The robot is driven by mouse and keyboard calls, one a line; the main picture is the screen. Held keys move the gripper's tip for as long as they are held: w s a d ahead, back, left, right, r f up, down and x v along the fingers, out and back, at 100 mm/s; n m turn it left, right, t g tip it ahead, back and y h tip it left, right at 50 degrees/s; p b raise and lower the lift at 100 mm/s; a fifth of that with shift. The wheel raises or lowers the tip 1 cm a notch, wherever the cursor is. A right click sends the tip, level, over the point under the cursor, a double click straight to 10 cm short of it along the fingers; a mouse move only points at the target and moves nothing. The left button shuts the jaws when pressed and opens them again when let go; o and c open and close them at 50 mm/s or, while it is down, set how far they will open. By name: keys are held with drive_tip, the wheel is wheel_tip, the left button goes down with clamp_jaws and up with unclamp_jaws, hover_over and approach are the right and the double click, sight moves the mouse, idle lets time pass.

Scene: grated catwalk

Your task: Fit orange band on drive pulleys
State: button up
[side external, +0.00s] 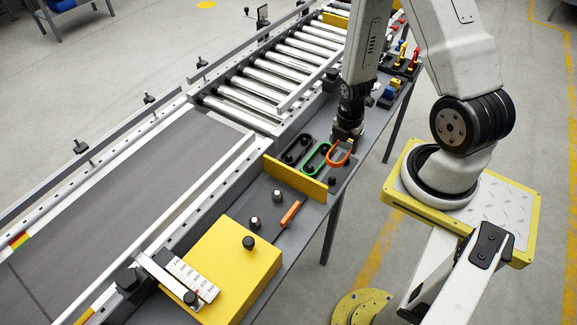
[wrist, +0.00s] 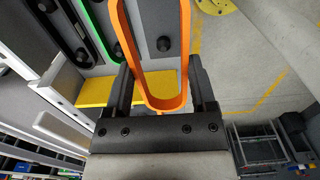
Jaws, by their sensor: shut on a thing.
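The orange band (side external: 340,153) is a long loop. Black pulleys (wrist: 163,43) and (wrist: 117,52) show beside and behind the loop; one dark pulley (side external: 332,181) shows in the side view. I cannot tell whether the band touches any pulley. The far part of the band is cut off in the wrist view.
A green band (side external: 317,158) and a black band (wrist: 63,28) lie beside the orange one. A yellow upright plate (side external: 294,179) borders them. An orange-handled tool (side external: 291,213), knobs and a yellow box (side external: 225,262) sit nearer. A conveyor (side external: 125,200) runs alongside.

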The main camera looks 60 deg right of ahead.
drive_tip(key=shift+w, duration=0.1)
idle(0.3)
drive_tip(key=w+a, duration=0.4)
drive_tip(key=a, duration=0.7)
drive_tip(key=w+a, duration=0.5)
drive_tip(key=a, duration=0.7)
drive_tip(key=shift+w+a+r, duration=0.15)
drive_tip(key=shift+a+r, duration=0.05)
drive_tip(key=shift+a, duration=0.1)
drive_tip(key=shift+f, duration=0.2)
drive_tip(key=shift+f, duration=2.2)
drive_tip(key=shift+f, duration=0.3)
drive_tip(key=shift+f, duration=0.7)
